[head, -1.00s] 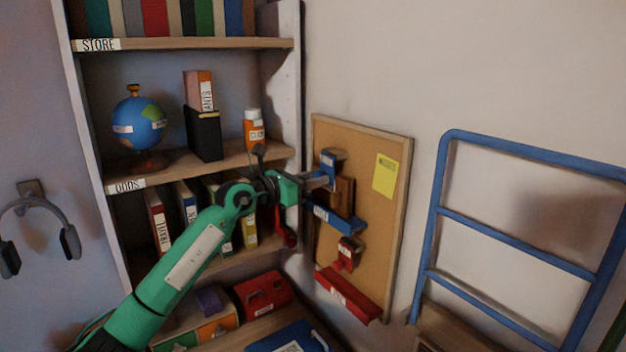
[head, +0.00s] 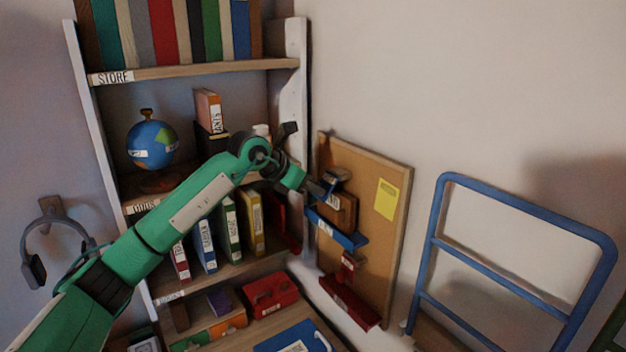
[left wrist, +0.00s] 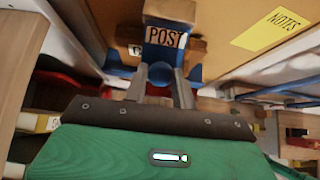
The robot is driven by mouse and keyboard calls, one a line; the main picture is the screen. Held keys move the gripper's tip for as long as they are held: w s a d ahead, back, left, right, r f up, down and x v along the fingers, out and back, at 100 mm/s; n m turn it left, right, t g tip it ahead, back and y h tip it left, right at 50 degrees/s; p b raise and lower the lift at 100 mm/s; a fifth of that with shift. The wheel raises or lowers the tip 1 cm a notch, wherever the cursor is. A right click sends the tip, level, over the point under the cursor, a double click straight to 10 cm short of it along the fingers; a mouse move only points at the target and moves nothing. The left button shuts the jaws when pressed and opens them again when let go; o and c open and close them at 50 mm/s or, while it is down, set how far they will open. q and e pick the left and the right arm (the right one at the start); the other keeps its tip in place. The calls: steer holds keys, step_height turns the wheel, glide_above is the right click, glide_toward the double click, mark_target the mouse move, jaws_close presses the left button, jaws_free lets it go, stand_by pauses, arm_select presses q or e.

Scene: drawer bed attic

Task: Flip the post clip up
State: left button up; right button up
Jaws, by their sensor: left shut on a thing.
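The blue post clip (left wrist: 166,52), with a white POST label, is on the cork board (head: 368,200) on the wall. In the left wrist view it sits between the two grey fingers of my left gripper (left wrist: 162,74). In the head view my left gripper (head: 318,188) reaches the board's upper left part from the left and is shut on the clip (head: 337,174). The gripper partly hides the clip there, so its exact tilt is hard to tell. My right gripper is not in view.
Below the clip are a blue labelled ledge (head: 337,229), a small red piece (head: 346,268) and a red tray (head: 350,302). A yellow note (head: 387,199) is on the board. A shelf (head: 200,71) stands left, a blue rail frame (head: 437,225) right.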

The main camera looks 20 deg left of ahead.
arm_select(q)
step_height(320, 180, up, 4)
steer(key=g+y+p, duration=0.2)
steer(key=g+p, duration=0.1)
steer(key=p, duration=0.1)
steer(key=shift+d+f+g+y, duration=0.1)
steer(key=shift+f+g+y, duration=0.2)
steer(key=shift+y, duration=0.1)
steer(key=g+p, duration=0.1)
steer(key=r+g+y+p, duration=0.1)
steer(key=shift+w+d+y+p, duration=0.1)
steer(key=shift+w+y+p, duration=0.15)
steer(key=shift+y+p, duration=0.05)
steer(key=shift+d+r+g+y+p, duration=0.15)
steer(key=shift+g+y+p, duration=0.15)
steer(key=shift+g+p, duration=0.15)
steer(key=shift+w, duration=0.1)
steer(key=o, duration=1)
